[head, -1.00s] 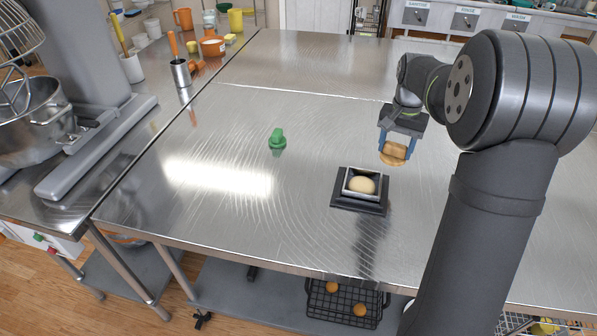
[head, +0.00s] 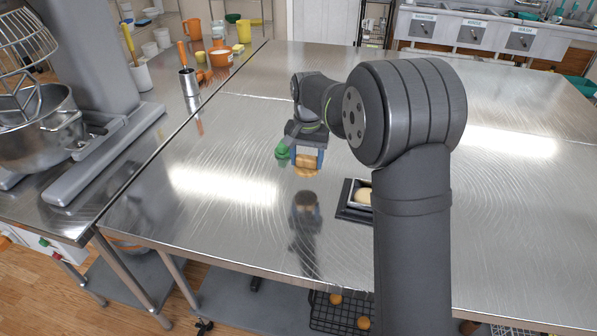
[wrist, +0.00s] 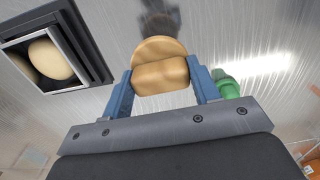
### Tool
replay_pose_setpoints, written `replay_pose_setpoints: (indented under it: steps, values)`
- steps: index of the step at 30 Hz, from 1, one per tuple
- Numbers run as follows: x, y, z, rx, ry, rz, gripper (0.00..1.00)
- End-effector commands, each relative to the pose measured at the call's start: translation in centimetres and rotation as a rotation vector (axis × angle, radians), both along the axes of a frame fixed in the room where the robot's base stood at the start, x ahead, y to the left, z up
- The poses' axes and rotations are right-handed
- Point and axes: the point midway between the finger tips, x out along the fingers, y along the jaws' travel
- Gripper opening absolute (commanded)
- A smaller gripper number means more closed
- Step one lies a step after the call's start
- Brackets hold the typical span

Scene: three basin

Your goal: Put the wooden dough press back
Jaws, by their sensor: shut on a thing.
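My gripper (head: 306,160) is shut on the wooden dough press (head: 306,170), a light wooden piece with a rounded block and a disc. The press is held above the steel table, with its reflection below it. In the wrist view the press (wrist: 160,72) sits between the two blue fingers. A dark square tray with a metal box (head: 350,205) stands to the right of my gripper. It holds a pale dough ball (head: 363,196) and is partly hidden behind my arm. The dough ball also shows in the wrist view (wrist: 50,60).
A small green object (head: 282,151) stands on the table just left of my gripper; it also shows in the wrist view (wrist: 228,88). A mixer (head: 75,90) stands on the left counter. The front left of the steel table (head: 200,230) is clear.

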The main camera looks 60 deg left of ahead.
Motion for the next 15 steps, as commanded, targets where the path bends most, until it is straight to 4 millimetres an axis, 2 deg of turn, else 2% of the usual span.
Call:
replay_pose_setpoints:
  steps: [3,6,10,15]
  values:
    - [-1.1,1.3,-1.0,0.000,0.000,0.001,0.30]
    - [-1.5,1.8,-1.4,0.000,0.000,0.000,0.30]
    - [-1.6,1.8,-2.3,-0.002,0.001,-0.001,0.30]
    - [-1.5,1.8,-4.8,-0.002,0.001,-0.001,0.30]
